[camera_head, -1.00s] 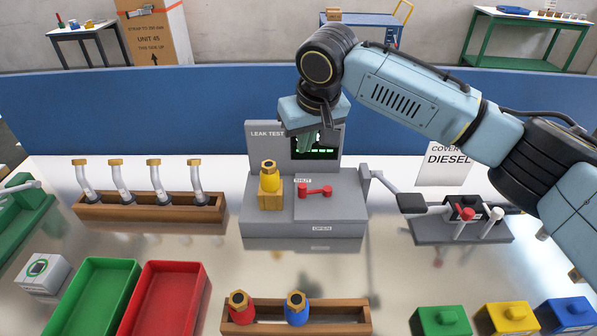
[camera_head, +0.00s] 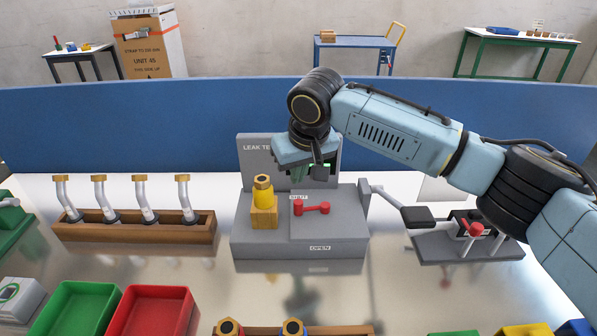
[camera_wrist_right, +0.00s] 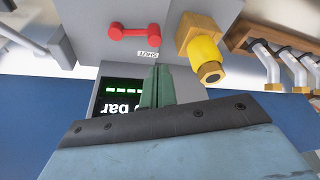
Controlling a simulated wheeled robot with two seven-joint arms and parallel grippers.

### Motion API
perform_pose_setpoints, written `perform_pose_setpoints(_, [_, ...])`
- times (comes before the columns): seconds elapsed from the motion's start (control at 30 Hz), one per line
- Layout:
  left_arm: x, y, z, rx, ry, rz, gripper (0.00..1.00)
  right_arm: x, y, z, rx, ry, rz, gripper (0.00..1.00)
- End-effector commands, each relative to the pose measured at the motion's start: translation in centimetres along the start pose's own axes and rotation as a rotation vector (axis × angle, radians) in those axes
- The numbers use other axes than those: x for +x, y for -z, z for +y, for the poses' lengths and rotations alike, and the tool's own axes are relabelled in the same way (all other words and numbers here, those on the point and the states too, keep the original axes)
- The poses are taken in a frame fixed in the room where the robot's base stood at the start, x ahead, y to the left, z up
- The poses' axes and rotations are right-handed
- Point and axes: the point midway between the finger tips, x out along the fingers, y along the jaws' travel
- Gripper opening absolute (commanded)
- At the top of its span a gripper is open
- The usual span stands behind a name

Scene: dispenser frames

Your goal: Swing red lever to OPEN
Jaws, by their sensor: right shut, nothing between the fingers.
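The red lever (camera_head: 312,208) lies sideways on the grey leak test fixture (camera_head: 250,245), its left knob just below the SHUT label. The OPEN label (camera_head: 320,248) is on the fixture's front, below the lever. My right gripper (camera_head: 300,172) is shut and empty, behind the lever and in front of the fixture's screen. In the right wrist view, its green fingers (camera_wrist_right: 157,85) are together near the SHUT label (camera_wrist_right: 148,54), apart from the red lever (camera_wrist_right: 133,31). My left gripper is not in view.
A yellow fitting (camera_head: 263,195) stands left of the lever. A grey crank arm (camera_head: 395,203) sticks out on the fixture's right. A wooden rack (camera_head: 140,232) of bent tubes is at left. Green (camera_head: 65,305) and red trays (camera_head: 150,312) are at front left.

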Motion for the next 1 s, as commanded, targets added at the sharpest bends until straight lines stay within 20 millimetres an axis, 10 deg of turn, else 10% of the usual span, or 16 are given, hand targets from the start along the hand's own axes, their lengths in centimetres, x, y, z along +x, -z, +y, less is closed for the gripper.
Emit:
perform_pose_setpoints(0.4, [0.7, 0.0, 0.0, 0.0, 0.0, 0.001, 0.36, 6.4, 0.0, 0.0, 0.001, -0.001, 0.0, 0.0])
perform_pose_setpoints(1.0, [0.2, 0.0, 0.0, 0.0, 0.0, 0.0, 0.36, 6.8, 0.0, 0.6, -0.002, 0.001, 0.0, 0.0])
